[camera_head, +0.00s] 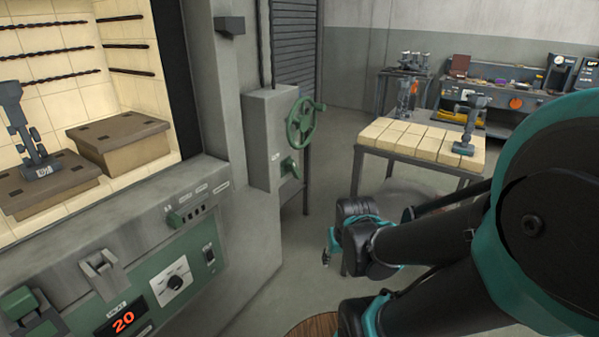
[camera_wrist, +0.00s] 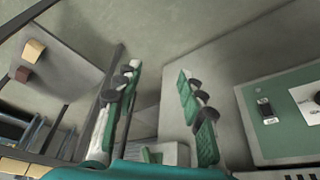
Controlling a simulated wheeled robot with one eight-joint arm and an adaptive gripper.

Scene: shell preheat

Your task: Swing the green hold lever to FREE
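Several green levers show in the head view, and the lettering is too small to tell which is the hold lever. A short green lever (camera_head: 289,166) sits under the green handwheel (camera_head: 302,122) on a grey box. A small green handle (camera_head: 178,218) is at the left of a row of labels on the furnace panel. A larger green lever (camera_head: 22,304) is at the lower left. My gripper (camera_wrist: 160,72) is open and empty in the wrist view, its two green fingers apart. In the head view my wrist is in the aisle, right of the panel, touching no lever.
The furnace panel (camera_head: 150,275) also has a grey lever (camera_head: 101,268), a dial (camera_head: 173,283) and a red display (camera_head: 123,321). A brick-topped table (camera_head: 362,170) stands beyond my arm.

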